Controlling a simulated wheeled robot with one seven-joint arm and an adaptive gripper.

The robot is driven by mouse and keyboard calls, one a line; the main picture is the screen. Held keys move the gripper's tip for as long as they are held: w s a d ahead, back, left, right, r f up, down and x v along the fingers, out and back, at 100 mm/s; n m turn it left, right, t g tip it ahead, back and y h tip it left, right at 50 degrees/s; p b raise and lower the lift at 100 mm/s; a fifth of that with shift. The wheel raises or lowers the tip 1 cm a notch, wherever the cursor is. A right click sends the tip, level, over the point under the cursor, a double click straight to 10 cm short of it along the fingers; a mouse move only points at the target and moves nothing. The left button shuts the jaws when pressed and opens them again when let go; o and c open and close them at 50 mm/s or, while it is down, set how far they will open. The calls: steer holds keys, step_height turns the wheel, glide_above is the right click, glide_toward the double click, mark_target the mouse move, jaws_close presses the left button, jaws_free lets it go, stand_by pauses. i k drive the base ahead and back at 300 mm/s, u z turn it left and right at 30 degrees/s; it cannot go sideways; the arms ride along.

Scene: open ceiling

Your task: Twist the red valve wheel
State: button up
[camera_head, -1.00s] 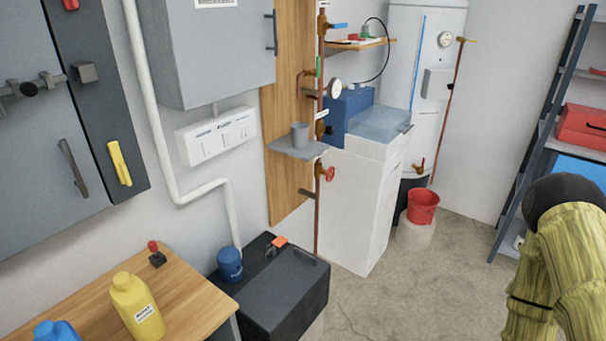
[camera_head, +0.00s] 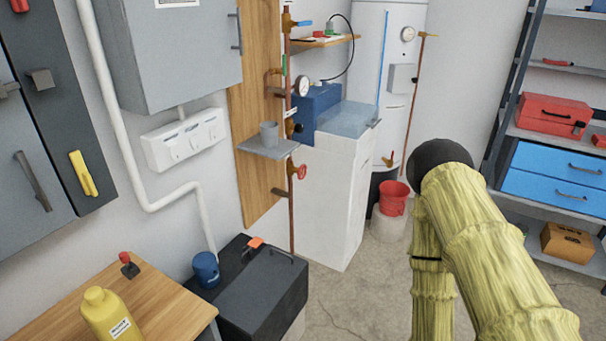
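The red valve wheel (camera_head: 301,171) is small and sits on the copper pipe (camera_head: 291,205), just below a small grey shelf and in front of the white cabinet. It faces right and nothing touches it. My arm, in a yellow-green sleeve with a dark round joint, rises at the right of the view, well to the right of the wheel. My gripper is not in view.
A dark box (camera_head: 262,297) stands on the floor below the wheel. A wooden table (camera_head: 165,305) with a yellow bottle (camera_head: 108,315) is at lower left. A red bucket (camera_head: 393,198) stands beyond the white cabinet (camera_head: 335,215). Shelving with toolboxes (camera_head: 553,116) is at right.

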mark_target(300, 172)
steer(key=k, duration=0.6)
steer(key=z, duration=0.7)
steer(key=i, duration=1.05)
steer(key=u, duration=0.35)
